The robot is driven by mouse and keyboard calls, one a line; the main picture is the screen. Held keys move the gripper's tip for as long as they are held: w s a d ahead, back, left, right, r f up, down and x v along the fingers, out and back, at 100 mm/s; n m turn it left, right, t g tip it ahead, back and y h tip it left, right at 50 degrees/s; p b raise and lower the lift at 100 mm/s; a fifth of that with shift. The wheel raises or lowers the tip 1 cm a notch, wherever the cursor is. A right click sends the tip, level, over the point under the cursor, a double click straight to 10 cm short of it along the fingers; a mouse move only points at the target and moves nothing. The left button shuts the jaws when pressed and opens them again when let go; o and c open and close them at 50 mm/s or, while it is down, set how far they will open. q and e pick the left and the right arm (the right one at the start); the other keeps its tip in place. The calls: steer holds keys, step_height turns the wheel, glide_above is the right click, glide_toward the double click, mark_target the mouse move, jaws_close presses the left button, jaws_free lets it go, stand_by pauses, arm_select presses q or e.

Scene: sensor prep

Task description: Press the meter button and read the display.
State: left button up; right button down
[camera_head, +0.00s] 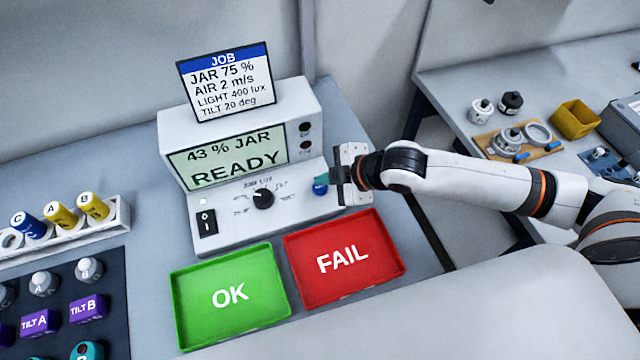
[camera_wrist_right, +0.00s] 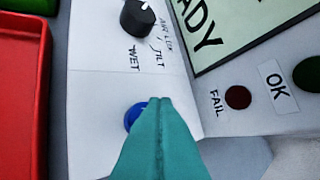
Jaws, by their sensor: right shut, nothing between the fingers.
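The white meter (camera_head: 175,122) stands on the table. Its display (camera_head: 228,158) reads "43 % JAR" and "READY". Its blue button (camera_head: 320,189) is at the panel's right end and shows partly behind the fingertips in the right wrist view (camera_wrist_right: 132,114). My right gripper (camera_head: 323,179) is shut and empty, its teal fingertips (camera_wrist_right: 160,101) together over the button. I cannot tell whether they touch it. A black knob (camera_head: 263,198) sits left of the button. The job card (camera_head: 224,82) reads JAR 75 %, AIR 2 m/s, LIGHT 400 lux, TILT 20 deg.
A green OK tray (camera_head: 190,333) and a red FAIL tray (camera_head: 385,285) lie in front of the meter. The dark FAIL lamp (camera_wrist_right: 238,97) and OK lamp (camera_wrist_right: 309,74) look unlit. A rack (camera_head: 118,216) stands left; a side table (camera_head: 450,85) is at right.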

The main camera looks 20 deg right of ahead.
mark_target(325, 190)
steer(key=shift+f, duration=0.4)
steer(key=shift+f, duration=0.5)
stand_by(0.8)
steer(key=shift+r, duration=0.1)
steer(key=shift+r+p, duration=0.8)
steer(key=shift+p, duration=0.25)
step_height(325, 190, up, 5)
steer(key=p, duration=0.5)
